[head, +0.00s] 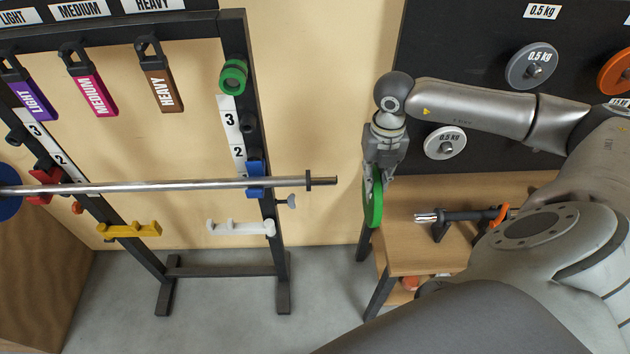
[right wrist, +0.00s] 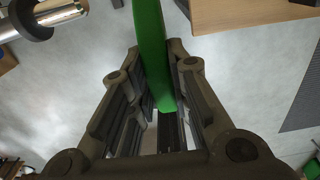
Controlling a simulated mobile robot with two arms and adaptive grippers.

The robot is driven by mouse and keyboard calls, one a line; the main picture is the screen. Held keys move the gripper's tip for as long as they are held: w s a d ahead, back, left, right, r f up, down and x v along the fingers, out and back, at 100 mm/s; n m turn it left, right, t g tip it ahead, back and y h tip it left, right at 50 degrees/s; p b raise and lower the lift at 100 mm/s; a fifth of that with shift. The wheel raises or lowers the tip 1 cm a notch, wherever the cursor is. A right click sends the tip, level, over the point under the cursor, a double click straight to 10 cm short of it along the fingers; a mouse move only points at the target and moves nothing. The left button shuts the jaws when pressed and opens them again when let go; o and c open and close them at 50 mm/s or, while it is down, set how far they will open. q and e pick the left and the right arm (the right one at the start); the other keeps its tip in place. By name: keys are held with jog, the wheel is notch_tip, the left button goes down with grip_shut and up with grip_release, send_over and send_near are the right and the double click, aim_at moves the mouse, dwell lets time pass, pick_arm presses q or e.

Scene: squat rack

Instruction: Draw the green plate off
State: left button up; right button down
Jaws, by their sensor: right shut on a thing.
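The green plate (head: 374,202) hangs edge-on below my right gripper (head: 376,170), to the right of the barbell's end. My right gripper is shut on the plate's rim; in the right wrist view the green plate (right wrist: 152,50) stands between the two fingers (right wrist: 160,90). The barbell (head: 160,186) lies level across the rack, and its right end (head: 325,181) is bare and apart from the plate. The bar end also shows at the top left of the right wrist view (right wrist: 65,18). My left gripper is not in view.
The black rack (head: 255,130) carries blue, red, yellow and white holders. A wooden table (head: 425,255) with a small dumbbell bar (head: 460,215) stands at the right. A dark board with grey plates (head: 532,66) is behind my arm. Open floor lies between rack and table.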

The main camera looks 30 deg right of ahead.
jog(key=shift+s+a+r, duration=0.35)
jog(key=shift+s+a, duration=0.45)
jog(key=shift+s+a+r, duration=0.4)
jog(key=shift+s+a, duration=0.4)
jog(key=shift+a, duration=0.05)
jog(key=shift+s+a+r, duration=0.35)
jog(key=shift+s+a, duration=0.45)
